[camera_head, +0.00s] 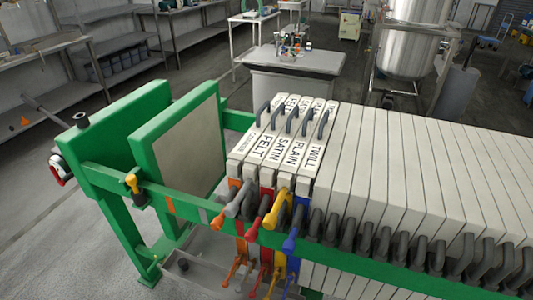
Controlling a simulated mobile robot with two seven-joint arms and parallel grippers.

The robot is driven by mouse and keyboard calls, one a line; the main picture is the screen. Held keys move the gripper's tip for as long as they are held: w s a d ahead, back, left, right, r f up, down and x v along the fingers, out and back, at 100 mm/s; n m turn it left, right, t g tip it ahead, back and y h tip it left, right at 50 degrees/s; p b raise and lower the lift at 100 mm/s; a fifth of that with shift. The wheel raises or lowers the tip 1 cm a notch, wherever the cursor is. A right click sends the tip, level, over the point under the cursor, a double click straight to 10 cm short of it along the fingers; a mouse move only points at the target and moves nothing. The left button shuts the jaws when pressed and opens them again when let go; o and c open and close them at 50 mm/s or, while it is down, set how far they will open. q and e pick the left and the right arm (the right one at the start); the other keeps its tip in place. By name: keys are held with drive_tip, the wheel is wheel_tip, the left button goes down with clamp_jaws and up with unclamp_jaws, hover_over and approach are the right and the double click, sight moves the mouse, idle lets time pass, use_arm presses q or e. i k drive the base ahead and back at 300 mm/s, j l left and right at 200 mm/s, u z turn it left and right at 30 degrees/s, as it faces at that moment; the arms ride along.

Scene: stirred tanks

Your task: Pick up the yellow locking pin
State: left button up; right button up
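A small yellow pin-like piece (133,183) with a dark lower part sits at the green side rail of the filter press, near its left end. It appears upright on the rail; how deep it is seated cannot be told. A larger yellow handle (278,208) sticks out from the labelled plates, between a red handle (250,229) and a blue handle (292,236). Neither of my grippers is in view, and nothing is seen touching the yellow piece.
The green press frame (115,215) fills the front. Labelled plates (290,140) and a row of white plates (420,170) stand to the right. A grey tray (205,275) lies below the rail. Shelving, a table (297,60) and a steel tank (415,40) stand behind. Floor at left is clear.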

sight(131, 179)
drive_tip(key=j+z, duration=0.15)
drive_tip(key=z, duration=0.3)
drive_tip(key=j+z, duration=0.1)
drive_tip(key=z, duration=0.4)
drive_tip(key=k+j+z, duration=0.1)
drive_tip(key=j+z, duration=0.2)
drive_tip(key=j, duration=0.15)
drive_tip(key=k+j+z, duration=0.15)
drive_tip(key=j+z, duration=0.15)
drive_tip(key=k+j+z, duration=0.2)
drive_tip(key=j, duration=0.4)
drive_tip(key=k+j+z, duration=0.15)
drive_tip(key=k+j, duration=0.3)
drive_tip(key=k+j+z, duration=0.2)
drive_tip(key=k+j, duration=0.15)
drive_tip(key=j, duration=0.2)
drive_tip(key=k+j, duration=1.2)
drive_tip(key=j, duration=0.25)
drive_tip(key=z, duration=0.05)
